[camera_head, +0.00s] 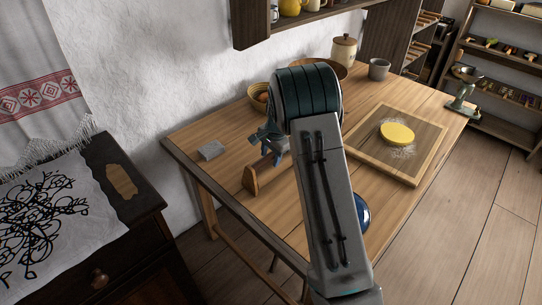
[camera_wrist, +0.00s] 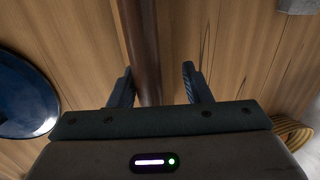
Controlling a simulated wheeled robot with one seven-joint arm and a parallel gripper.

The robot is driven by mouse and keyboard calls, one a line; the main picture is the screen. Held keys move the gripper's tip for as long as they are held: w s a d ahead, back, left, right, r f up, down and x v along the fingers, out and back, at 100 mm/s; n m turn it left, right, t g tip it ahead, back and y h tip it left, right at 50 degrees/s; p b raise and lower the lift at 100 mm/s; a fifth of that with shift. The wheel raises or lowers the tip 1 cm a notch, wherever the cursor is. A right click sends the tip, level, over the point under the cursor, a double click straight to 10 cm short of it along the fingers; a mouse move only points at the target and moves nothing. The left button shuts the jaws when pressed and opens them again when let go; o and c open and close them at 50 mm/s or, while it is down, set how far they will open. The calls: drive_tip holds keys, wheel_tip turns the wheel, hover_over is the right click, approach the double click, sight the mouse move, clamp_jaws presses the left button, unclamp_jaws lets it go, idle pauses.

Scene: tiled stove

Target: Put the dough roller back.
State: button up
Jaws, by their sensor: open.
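My gripper (camera_head: 270,150) is over the left part of the wooden table, its fingers spread. In the wrist view, a dark brown wooden bar (camera_wrist: 140,45), which looks like the dough roller, runs from the top edge down between the open fingers of my gripper (camera_wrist: 156,85). I see a gap at the right finger; I cannot tell whether the left finger touches the bar. In the head view, a brown wooden piece (camera_head: 250,180) with a rounded top shows just below my gripper. I cannot tell whether it is the same thing; my arm hides part of the table.
A framed board (camera_head: 368,159) with yellow dough (camera_head: 397,134) lies at the right of the table. A blue bowl (camera_head: 362,211) is partly behind my arm. A grey block (camera_head: 211,150), a basket (camera_head: 258,97), a grey cup (camera_head: 379,69) and a lidded jar (camera_head: 344,50) also stand there.

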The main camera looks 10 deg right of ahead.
wheel_tip(320, 180, up, 13)
drive_tip(key=s+d, duration=0.1)
drive_tip(key=s, duration=0.1)
drive_tip(key=s+r+n, duration=0.3)
drive_tip(key=s+r, duration=0.1)
drive_tip(key=s, duration=0.4)
drive_tip(key=s+r+n, duration=0.2)
drive_tip(key=s+r, duration=0.1)
drive_tip(key=s, duration=0.5)
drive_tip(key=s+f+n+t+h, duration=0.1)
drive_tip(key=s+n, duration=0.5)
drive_tip(key=s, duration=1.2)
drive_tip(key=shift+s+a+f+b, duration=0.2)
drive_tip(key=shift+a+f+b, duration=0.1)
drive_tip(key=shift+f, duration=0.1)
